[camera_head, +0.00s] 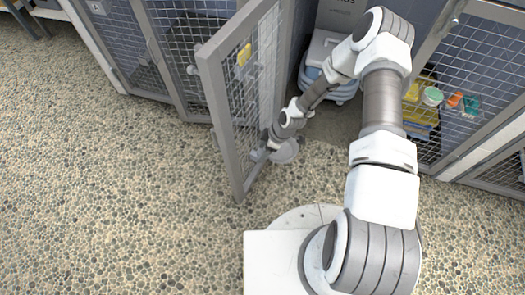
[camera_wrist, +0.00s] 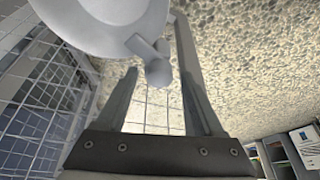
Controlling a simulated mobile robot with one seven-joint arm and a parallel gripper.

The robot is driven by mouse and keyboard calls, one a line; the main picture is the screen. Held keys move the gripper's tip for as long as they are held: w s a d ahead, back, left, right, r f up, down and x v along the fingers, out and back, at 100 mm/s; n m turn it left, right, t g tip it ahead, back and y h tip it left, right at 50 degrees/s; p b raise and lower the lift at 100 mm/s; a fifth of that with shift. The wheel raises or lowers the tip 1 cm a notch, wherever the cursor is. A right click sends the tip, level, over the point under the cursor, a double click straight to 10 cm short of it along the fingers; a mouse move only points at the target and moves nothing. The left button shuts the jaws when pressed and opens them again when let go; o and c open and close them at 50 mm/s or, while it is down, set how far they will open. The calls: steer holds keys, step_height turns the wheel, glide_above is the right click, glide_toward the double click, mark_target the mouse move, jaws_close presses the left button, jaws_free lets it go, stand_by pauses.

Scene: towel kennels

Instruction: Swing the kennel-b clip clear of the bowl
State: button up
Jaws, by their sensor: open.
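The bowl (camera_head: 286,152) is a round grey dish low at the open mesh door (camera_head: 212,85). In the wrist view the bowl (camera_wrist: 90,25) fills the upper left. A small grey piece with a rounded end, apparently the clip (camera_wrist: 157,72), overlaps the bowl's rim. My gripper (camera_wrist: 159,78) is open, with the clip's rounded end between its fingertips. I cannot tell whether either finger touches it. In the head view my gripper (camera_head: 268,143) is beside the bowl, small and partly hidden by the door and my wrist.
A yellow item (camera_head: 244,56) hangs on the door mesh. Mesh kennel fronts stand left and right. At right, a shelf holds a green-lidded tub (camera_head: 432,96) and an orange item (camera_head: 455,100). Pebbled floor at left is clear.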

jaws_close()
stand_by(0.4)
steer(key=shift+m, duration=0.3)
steer(key=m, duration=0.1)
steer(key=m+t, duration=0.1)
steer(key=m, duration=0.1)
steer(key=shift+s+a+m+t+h, duration=0.1)
steer(key=shift+s+m+t+h, duration=0.05)
steer(key=shift+m+t+h, duration=0.15)
steer(key=m+t+h, duration=0.1)
steer(key=m, duration=0.5)
steer(key=m+t+h, duration=0.1)
steer(key=m, duration=0.2)
steer(key=shift+a+h+p, duration=0.15)
steer(key=shift+h+p, duration=0.15)
steer(key=shift+a+m+h, duration=0.1)
steer(key=shift+m+h, duration=0.8)
steer(key=shift+m, duration=1.3)
